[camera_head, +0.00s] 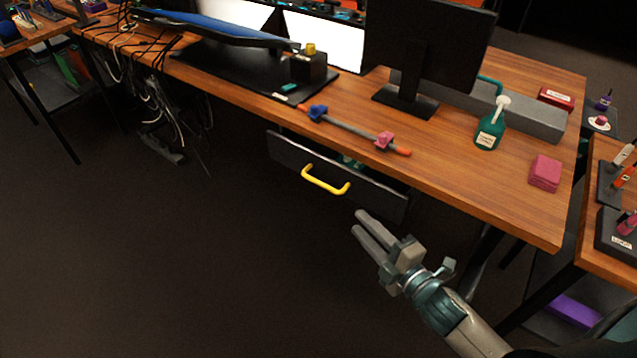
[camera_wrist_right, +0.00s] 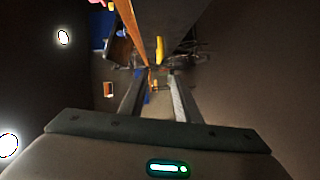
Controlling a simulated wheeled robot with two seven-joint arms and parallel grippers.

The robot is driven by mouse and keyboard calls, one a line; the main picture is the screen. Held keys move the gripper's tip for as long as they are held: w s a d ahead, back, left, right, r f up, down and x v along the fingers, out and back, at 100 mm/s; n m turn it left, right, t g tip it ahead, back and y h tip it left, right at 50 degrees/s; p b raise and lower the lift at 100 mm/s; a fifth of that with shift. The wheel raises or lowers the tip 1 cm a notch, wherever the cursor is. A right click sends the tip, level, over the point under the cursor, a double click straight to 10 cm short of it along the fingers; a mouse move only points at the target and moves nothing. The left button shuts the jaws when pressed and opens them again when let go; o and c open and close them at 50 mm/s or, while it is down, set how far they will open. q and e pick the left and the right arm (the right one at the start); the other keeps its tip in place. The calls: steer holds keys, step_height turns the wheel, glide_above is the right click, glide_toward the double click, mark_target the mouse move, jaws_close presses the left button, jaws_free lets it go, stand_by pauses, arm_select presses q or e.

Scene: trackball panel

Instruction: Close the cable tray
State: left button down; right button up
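The cable tray (camera_head: 285,155) is a dark, drawer-like tray under the front edge of the desk. It stands pulled out: a gap shows between its front panel and the desk edge, with something green partly visible inside. A yellow bar handle (camera_head: 325,181) is on its front; it also shows in the right wrist view (camera_wrist_right: 159,50). My right gripper (camera_head: 357,222) is in front of the tray, to the lower right of the handle and apart from it. Its two fingers are spread and empty in the wrist view (camera_wrist_right: 155,75). My left gripper is out of view.
The wooden desk (camera_head: 445,185) holds a monitor (camera_head: 430,50), a green pump bottle (camera_head: 490,130), a pink block (camera_head: 545,173) and a rod with clamps (camera_head: 350,128). Loose cables (camera_head: 150,90) hang at the left. Another table stands at right. The floor before the tray is clear.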

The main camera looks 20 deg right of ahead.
mark_target(323, 183)
stand_by(0.3)
steer(key=x, duration=1.7)
steer(key=shift+w+a, duration=0.1)
steer(key=shift+w, duration=0.1)
jaws_close()
